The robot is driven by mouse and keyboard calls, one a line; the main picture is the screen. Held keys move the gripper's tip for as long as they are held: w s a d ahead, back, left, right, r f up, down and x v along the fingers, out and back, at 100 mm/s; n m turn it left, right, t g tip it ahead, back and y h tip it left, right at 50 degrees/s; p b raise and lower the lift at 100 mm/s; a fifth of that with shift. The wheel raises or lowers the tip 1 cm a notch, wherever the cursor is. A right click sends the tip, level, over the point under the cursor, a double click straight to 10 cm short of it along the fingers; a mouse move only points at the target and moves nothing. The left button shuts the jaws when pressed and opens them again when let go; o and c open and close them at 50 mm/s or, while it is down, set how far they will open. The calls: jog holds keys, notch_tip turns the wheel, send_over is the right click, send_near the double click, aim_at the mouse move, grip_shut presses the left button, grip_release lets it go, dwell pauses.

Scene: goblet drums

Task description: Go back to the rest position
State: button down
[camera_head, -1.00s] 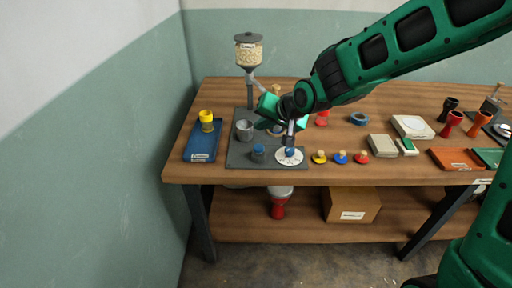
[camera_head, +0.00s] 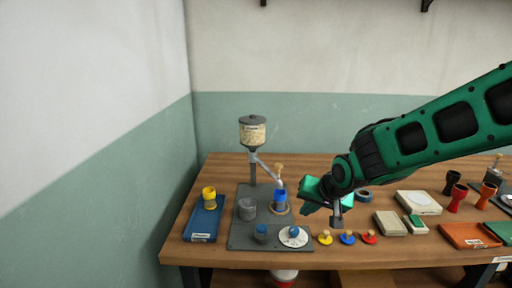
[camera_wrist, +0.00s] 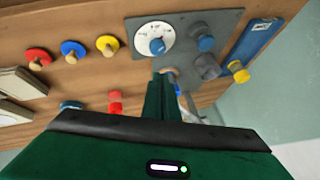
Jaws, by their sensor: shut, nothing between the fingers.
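My gripper (camera_head: 336,219) is raised above the workbench (camera_head: 300,258), right of the grey dispenser plate (camera_head: 240,240). Its fingers are shut and empty. In the wrist view, the shut fingers (camera_wrist: 162,88) point out over the plate (camera_wrist: 219,24) and hide part of it. The dispenser (camera_head: 252,132) is a grey-lidded hopper of pale grains on a post. Below it stands a blue goblet drum (camera_head: 280,199). The white dial (camera_head: 293,237) with a blue knob sits at the plate's front right corner.
A blue tray (camera_head: 203,220) with a yellow drum (camera_head: 209,196) is at left. Yellow (camera_head: 325,237), blue (camera_head: 347,237) and red (camera_head: 369,237) discs with knobs line the front edge. Pale boxes (camera_head: 390,223), coloured trays (camera_head: 468,236) and dark and red drums (camera_head: 458,197) stand at right.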

jog(key=s+d+r+m+g+h, duration=0.1)
jog(key=s+d+g+h, duration=0.1)
jog(key=s+d, duration=0.6)
jog(key=s+d+m+g+h, duration=0.1)
jog(key=s+d, duration=0.4)
jog(key=d, duration=0.6)
jog(key=s+d+m+g, duration=0.1)
jog(key=s+d+g, duration=0.1)
jog(key=s, duration=0.8)
jog(key=s+d+g, duration=0.2)
jog(key=s+d, duration=0.3)
jog(key=s, duration=0.5)
jog(key=shift+r+m+y, duration=0.3)
jog(key=shift+m+y, duration=0.1)
jog(key=shift+w, duration=0.1)
jog(key=shift+w+f, duration=0.25)
jog(key=shift+w, duration=0.35)
